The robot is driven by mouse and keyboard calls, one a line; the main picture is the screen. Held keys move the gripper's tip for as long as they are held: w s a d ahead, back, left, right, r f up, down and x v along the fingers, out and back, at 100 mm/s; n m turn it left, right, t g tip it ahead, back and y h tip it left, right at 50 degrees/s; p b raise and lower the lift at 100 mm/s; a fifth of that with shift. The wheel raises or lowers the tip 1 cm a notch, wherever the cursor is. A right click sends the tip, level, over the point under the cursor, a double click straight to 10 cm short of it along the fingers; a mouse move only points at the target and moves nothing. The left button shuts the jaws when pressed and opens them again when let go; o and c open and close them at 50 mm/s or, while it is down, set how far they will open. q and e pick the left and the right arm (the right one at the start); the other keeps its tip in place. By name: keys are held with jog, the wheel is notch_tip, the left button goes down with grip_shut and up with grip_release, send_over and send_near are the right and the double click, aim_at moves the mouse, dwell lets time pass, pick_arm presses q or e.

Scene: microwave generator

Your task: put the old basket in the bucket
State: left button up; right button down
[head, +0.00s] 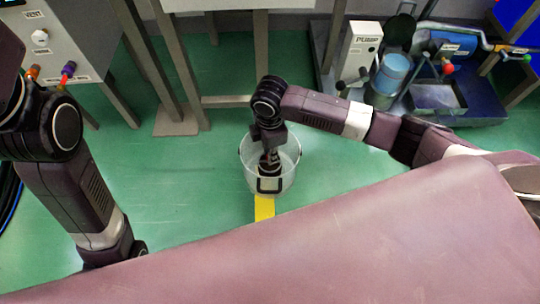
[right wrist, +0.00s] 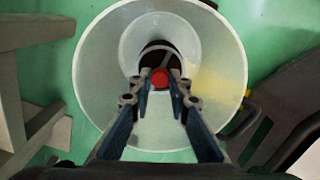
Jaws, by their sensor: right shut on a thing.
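The clear bucket (head: 287,179) stands on the green floor in the middle of the head view, and its pale round wall (right wrist: 98,62) fills the upper right wrist view. My right gripper (head: 269,166) points down inside the bucket's mouth. In the right wrist view its fingers (right wrist: 160,82) are closed around a small red knob. The old basket (right wrist: 153,52) looks like a dark round piece with a light rim beyond the knob, within the bucket's outline. Whether it touches the bottom I cannot tell. My left arm shows at the left, but its gripper does not.
A pump skid (head: 458,108) with a blue container (head: 392,74) is at the back right. A grey cabinet (head: 80,42) is at the left.

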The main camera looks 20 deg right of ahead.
jog(key=shift+f, duration=0.25)
jog(key=c, duration=1.8)
grip_release()
jog(key=shift+f, duration=0.15)
